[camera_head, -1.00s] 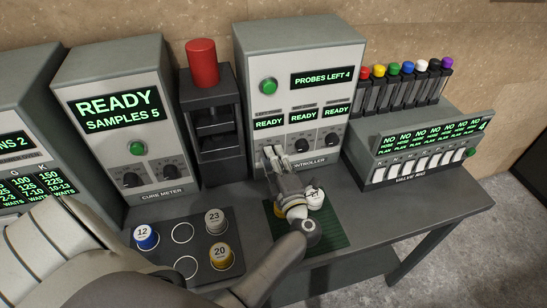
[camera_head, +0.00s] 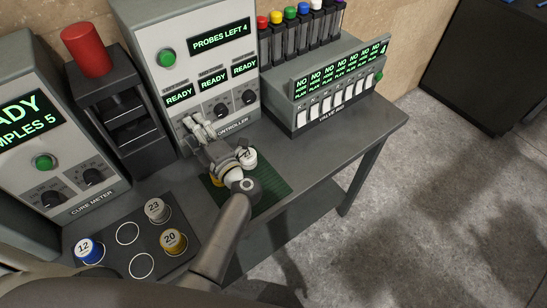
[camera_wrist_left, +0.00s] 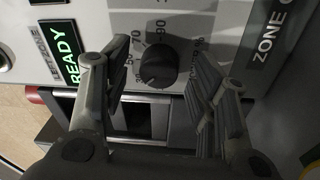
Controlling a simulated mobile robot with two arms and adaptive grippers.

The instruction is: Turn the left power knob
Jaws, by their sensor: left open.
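The controller (camera_head: 185,75) is a grey box with a green button and three READY displays above a row of knobs. Its left power knob (camera_wrist_left: 158,64) is black with a pointer and a printed number scale, under the left zone display in the left wrist view. My left gripper (camera_head: 194,127) is in front of the controller's lower left and hides this knob in the head view. In the left wrist view the open fingers (camera_wrist_left: 152,85) stand on both sides of the knob, with gaps to it. My right gripper is not in view.
The middle knob (camera_head: 221,111) and right knob (camera_head: 249,97) are close beside my gripper. A press with a red top (camera_head: 86,50) stands left. A green mat (camera_head: 270,190) holds a white pot (camera_head: 248,157) below my wrist. A sample tray (camera_head: 112,250) lies at left.

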